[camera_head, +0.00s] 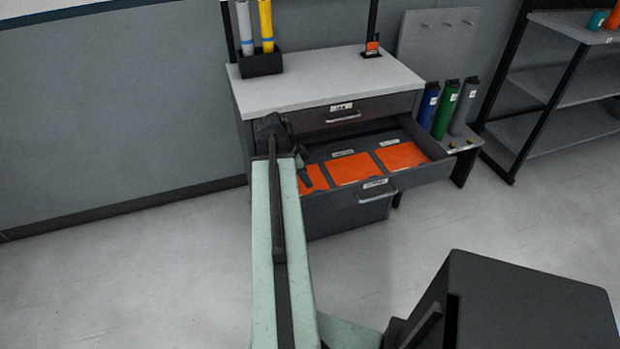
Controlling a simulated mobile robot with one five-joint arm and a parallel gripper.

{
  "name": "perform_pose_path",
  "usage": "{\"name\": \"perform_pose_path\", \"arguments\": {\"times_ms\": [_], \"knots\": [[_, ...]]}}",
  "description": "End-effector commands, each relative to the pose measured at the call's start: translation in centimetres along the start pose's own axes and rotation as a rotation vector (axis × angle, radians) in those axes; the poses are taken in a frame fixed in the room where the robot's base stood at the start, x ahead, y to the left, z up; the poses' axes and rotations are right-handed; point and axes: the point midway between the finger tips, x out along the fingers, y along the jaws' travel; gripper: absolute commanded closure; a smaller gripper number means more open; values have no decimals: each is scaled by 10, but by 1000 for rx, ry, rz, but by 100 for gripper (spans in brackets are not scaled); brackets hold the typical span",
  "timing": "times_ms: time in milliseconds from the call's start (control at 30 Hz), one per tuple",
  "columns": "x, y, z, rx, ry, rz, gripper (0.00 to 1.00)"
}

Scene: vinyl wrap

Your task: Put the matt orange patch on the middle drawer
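A grey cabinet has one drawer pulled out, the open drawer (436,163), below a shut top drawer (318,117). Three orange patches lie side by side in the open drawer: a left patch (313,179), a middle patch (353,168) and a right patch (401,156). Small white labels sit behind the middle and right ones; I cannot read them or tell which patch is matt. My gripper (308,178) is at the left end of the drawer, over or beside the left patch, partly covering it. My arm hides the drawer's left side. Whether the fingers are open or hold anything is unclear.
The cabinet top (330,80) carries a black holder (261,64) with two rolls and a small orange item (373,45). Blue, green and grey tubes (447,110) stand right of the drawer. A shelf rack (560,90) is at far right.

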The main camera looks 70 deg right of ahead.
Motion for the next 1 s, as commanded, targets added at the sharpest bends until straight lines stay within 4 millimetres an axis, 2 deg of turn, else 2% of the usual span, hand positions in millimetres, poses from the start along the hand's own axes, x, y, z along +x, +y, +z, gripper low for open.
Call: {"name": "perform_pose_path", "arguments": {"times_ms": [33,200,567,667,767,867,900,967,1000], "knots": [[-24,0,-4,-1,0,-1,74],[-50,0,-3,-1,0,0,74],[-50,0,0,1,0,1,74],[-56,-3,15,-52,-8,-9,74],[-78,-12,76,-267,-40,-48,74],[-114,-12,176,-633,-85,-114,74],[-130,-5,219,-796,-101,-145,74],[-153,10,280,-1038,-122,-190,74],[-168,25,319,-1199,-134,-221,74]]}}
